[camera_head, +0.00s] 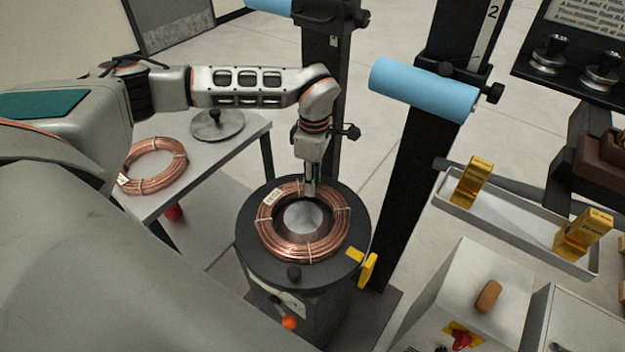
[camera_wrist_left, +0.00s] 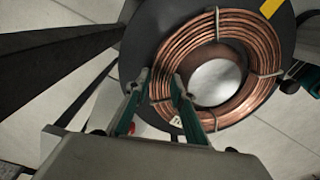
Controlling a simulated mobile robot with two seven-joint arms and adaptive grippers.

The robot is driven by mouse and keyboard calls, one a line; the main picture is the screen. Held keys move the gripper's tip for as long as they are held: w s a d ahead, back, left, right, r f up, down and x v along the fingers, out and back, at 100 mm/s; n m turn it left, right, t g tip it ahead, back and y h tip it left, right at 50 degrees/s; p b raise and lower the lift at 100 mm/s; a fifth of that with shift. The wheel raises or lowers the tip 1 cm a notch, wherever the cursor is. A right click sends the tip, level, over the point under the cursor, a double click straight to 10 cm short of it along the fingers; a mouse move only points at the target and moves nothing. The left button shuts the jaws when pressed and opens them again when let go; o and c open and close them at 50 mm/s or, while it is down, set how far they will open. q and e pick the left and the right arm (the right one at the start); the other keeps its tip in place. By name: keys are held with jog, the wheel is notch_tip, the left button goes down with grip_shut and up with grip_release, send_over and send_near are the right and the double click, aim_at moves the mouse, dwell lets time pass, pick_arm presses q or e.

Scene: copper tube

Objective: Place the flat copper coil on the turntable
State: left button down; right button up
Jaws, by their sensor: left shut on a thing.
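A flat copper coil (camera_head: 284,247) with white ties and a tag lies on or just above the black round turntable (camera_head: 252,262); I cannot tell whether a small gap is left. My left gripper (camera_head: 310,192) points down at the coil's far side. In the left wrist view its two fingers (camera_wrist_left: 162,88) are shut on the coil (camera_wrist_left: 262,95), one inside the ring and one outside. The turntable (camera_wrist_left: 143,30) shows around the coil there. A pale disc shows in the middle of the ring. My right gripper is not in view.
A second copper coil (camera_head: 140,180) and a grey disc with a knob (camera_head: 217,124) lie on the grey table (camera_head: 185,198) at left. Blue rollers (camera_head: 424,90) on black posts stand behind. A tray (camera_head: 520,222) with yellow blocks is at right. A yellow piece (camera_head: 367,269) sits at the turntable's edge.

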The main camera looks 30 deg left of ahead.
pick_arm(q)
jog(key=c, duration=1.7)
grip_release()
jog(key=r, duration=1.2)
jog(key=shift+w+a+r, duration=0.1)
jog(key=shift+w, duration=0.2)
